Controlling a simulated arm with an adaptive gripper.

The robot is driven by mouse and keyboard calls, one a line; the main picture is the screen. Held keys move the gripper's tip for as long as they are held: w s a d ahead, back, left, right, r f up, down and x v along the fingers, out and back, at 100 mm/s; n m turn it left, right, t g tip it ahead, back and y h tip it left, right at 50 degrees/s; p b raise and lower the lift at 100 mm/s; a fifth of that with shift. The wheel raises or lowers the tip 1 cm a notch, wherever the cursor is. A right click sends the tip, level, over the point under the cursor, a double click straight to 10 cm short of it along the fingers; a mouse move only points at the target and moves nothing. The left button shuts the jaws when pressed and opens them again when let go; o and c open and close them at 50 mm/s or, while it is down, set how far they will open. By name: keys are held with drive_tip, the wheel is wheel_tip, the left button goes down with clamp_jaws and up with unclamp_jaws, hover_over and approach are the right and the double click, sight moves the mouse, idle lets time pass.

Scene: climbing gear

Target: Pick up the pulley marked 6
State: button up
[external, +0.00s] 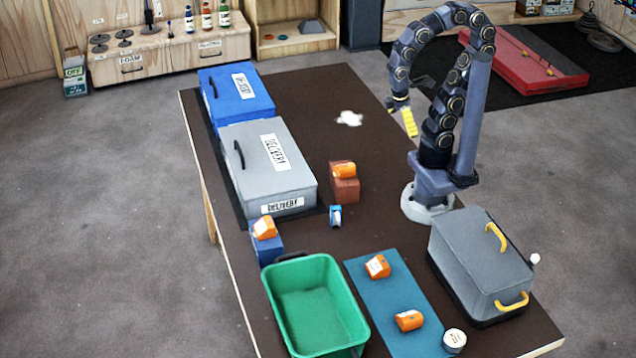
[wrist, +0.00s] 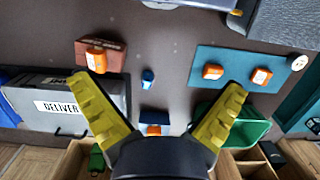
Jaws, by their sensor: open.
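Several small orange pulleys are in view; their numbers are too small to read, so I cannot tell which is marked 6. One pulley (external: 343,170) sits on a red-brown brick (external: 345,190). Another pulley (external: 264,227) sits on a blue block (external: 268,249). Two more, a far pulley (external: 377,266) and a near pulley (external: 409,320), lie on a teal mat (external: 385,297). In the wrist view they show at the brick (wrist: 95,57), the blue block (wrist: 153,130) and the mat (wrist: 212,72). My gripper (wrist: 160,85) is open and empty, high above the table; its yellow fingers show in the external view (external: 409,122).
A green crate (external: 272,300) stands beside the mat. Grey (external: 240,145) and blue (external: 235,95) delivery boxes line the left edge. A grey case with yellow handles (external: 470,255) stands at right. A small blue item (external: 335,215) and a white-topped round item (external: 454,338) also lie out.

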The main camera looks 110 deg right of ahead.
drive_tip(key=c, duration=0.6)
